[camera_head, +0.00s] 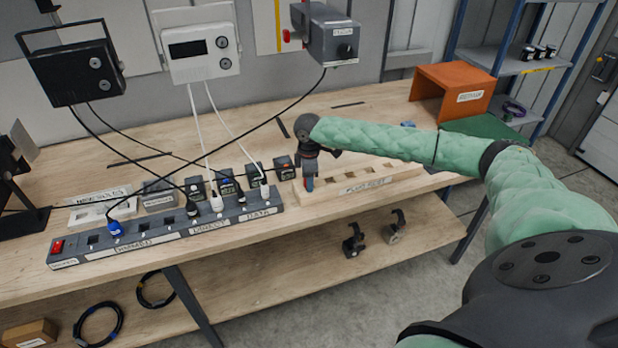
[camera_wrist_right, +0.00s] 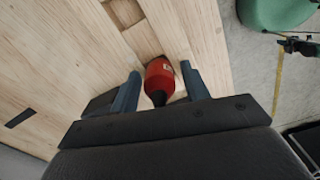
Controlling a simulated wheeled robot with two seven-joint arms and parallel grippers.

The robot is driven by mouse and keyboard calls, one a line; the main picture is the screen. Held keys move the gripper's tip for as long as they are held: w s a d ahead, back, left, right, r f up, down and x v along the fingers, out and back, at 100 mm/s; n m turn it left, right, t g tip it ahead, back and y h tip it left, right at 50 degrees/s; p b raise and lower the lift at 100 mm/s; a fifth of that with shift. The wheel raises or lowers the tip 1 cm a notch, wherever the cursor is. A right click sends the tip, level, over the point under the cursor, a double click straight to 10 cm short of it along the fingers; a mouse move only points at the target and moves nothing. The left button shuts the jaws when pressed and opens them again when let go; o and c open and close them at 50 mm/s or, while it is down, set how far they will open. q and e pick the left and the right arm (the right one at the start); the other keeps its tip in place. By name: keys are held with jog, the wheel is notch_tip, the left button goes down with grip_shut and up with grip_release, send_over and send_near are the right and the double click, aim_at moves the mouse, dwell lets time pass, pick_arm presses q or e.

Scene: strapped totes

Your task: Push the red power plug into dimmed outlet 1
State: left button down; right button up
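The red power plug (camera_wrist_right: 158,80) stands in a slot of the pale wooden holder block (camera_head: 340,190). My right gripper (camera_wrist_right: 160,88) is open, with one blue-grey finger on each side of the plug and small gaps visible. In the head view my right gripper (camera_head: 309,183) points down at the left end of the block and mostly hides the plug. The grey power strip (camera_head: 172,236) lies left of it, with a "DIMMED" label on its left part. A blue plug (camera_head: 115,228) sits in that part beside empty sockets. Outlet numbers are not legible. My left gripper is out of view.
Several small black adapters (camera_head: 284,167) stand behind the strip. Cables hang from the black box (camera_head: 75,70), white box (camera_head: 197,45) and grey box (camera_head: 333,42) and cross over the strip. An orange bin (camera_head: 452,88) stands at the back right.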

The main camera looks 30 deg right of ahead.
jog(key=c, duration=0.8)
jog(key=shift+c, duration=0.3)
jog(key=shift+r+p, duration=2.35)
jog(key=shift+r, duration=0.15)
